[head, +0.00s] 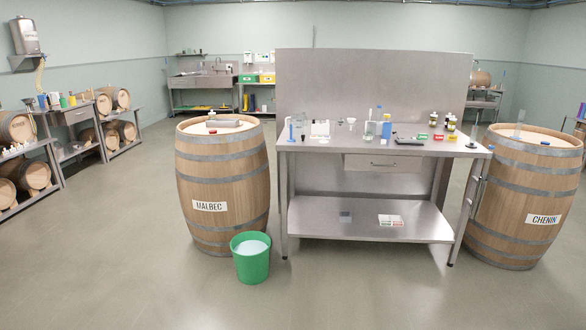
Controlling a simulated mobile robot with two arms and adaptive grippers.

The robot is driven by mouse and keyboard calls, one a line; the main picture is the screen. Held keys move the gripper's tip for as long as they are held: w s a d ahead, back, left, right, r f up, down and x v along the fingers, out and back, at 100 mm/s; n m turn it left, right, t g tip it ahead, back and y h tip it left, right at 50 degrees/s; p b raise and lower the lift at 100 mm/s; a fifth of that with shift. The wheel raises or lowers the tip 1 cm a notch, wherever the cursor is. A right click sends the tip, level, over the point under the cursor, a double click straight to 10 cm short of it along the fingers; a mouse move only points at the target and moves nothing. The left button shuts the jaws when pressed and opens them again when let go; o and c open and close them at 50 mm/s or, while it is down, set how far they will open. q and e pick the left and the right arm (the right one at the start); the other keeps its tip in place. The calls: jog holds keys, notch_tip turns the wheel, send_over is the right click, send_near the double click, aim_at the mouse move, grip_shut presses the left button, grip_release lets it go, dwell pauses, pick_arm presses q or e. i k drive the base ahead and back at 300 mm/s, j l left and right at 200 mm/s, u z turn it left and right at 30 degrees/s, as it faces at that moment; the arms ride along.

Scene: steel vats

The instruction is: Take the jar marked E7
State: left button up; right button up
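Several small jars with dark lids stand at the right of the steel worktable (318,143). One jar (433,119) is towards the back and another jar (451,124) is just right of it. Their labels are too small to read, so I cannot tell which, if any, is marked E7. Neither of my grippers is in view.
The worktable also holds bottles, a blue-topped bottle (387,128), and red and green boxes (438,137). A Malbec barrel (222,175) stands left, a Chenin barrel (526,190) right. A green bucket (250,262) is on the floor. The front floor is clear.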

aim_at(367, 133)
jog(key=i, duration=2.1)
jog(key=i+z, duration=0.1)
jog(key=i, duration=0.4)
jog(key=i+j+z, duration=0.15)
jog(key=i, duration=0.3)
jog(key=i+j+z, duration=0.1)
jog(key=i, duration=0.4)
jog(key=i+j+z, duration=0.15)
jog(key=i, duration=0.3)
